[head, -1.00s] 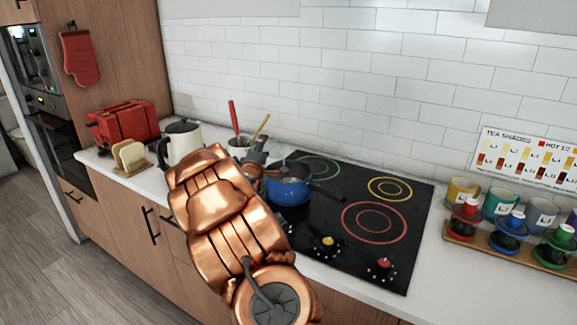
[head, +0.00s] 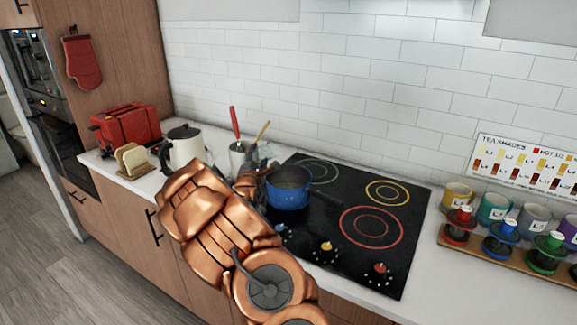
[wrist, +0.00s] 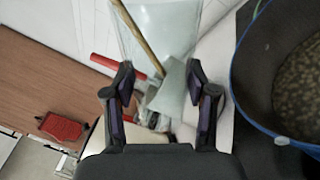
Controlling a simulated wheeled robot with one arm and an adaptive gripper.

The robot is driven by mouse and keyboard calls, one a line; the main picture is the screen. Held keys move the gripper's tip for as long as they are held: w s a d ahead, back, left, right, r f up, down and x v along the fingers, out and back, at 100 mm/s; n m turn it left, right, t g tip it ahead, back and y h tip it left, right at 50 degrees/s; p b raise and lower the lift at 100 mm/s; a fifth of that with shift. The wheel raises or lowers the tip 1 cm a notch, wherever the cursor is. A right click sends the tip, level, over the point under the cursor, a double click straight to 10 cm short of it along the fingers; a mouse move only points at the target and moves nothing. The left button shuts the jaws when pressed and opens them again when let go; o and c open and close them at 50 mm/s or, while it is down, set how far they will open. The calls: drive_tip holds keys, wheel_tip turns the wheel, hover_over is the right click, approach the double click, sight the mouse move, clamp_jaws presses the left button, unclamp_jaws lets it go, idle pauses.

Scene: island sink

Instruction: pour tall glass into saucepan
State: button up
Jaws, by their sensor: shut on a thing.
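The blue saucepan (head: 288,187) sits on the far left part of the black hob, its handle pointing right. In the wrist view the saucepan (wrist: 300,85) is at the right edge and holds a brown, grainy content. My gripper (wrist: 162,88) is shut on the tall glass (wrist: 150,30), which is clear and stands out between the fingers toward the top of the wrist view. The glass is just left of the saucepan rim. In the head view my arm mostly hides the gripper and glass, so the glass's exact tilt and contents are unclear.
A utensil crock (head: 237,155) with a red and a wooden handle stands behind my gripper. A kettle (head: 184,147), bread slices in a rack (head: 131,158) and a red toaster (head: 125,127) are left. The hob's right side is clear.

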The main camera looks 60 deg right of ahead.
drive_tip(key=shift+s+d+f+n, duration=0.1)
drive_tip(key=shift+f+n, duration=0.2)
drive_tip(key=shift+n, duration=0.4)
drive_tip(key=shift+r+n, duration=0.1)
drive_tip(key=shift+n, duration=0.4)
drive_tip(key=shift+s+f+n+y+b, duration=0.1)
drive_tip(key=shift+f+n+y+b, duration=0.2)
drive_tip(key=shift+f+n+b, duration=0.5)
drive_tip(key=shift+w+r+n+b, duration=0.35)
drive_tip(key=shift+r+n+b, duration=0.25)
drive_tip(key=shift+n, duration=0.4)
drive_tip(key=shift+w+a+f+n+t+b, duration=0.1)
drive_tip(key=shift+w+a+n+t+b, duration=0.15)
drive_tip(key=shift+n+b, duration=0.2)
drive_tip(key=f+n+b, duration=0.1)
drive_tip(key=b, duration=0.1)
drive_tip(key=w+f+n+b, duration=0.1)
drive_tip(key=n+b, duration=0.1)
drive_tip(key=shift+a+f+y, duration=0.2)
drive_tip(key=shift+y, duration=0.1)
drive_tip(key=shift+w+a+f+n+b, duration=0.1)
drive_tip(key=shift+w+n+b, duration=0.05)
drive_tip(key=shift+n+b, duration=0.4)
drive_tip(key=shift+w+f+n+b, duration=0.1)
drive_tip(key=shift+n+b, duration=0.3)
drive_tip(key=shift+n, duration=0.2)
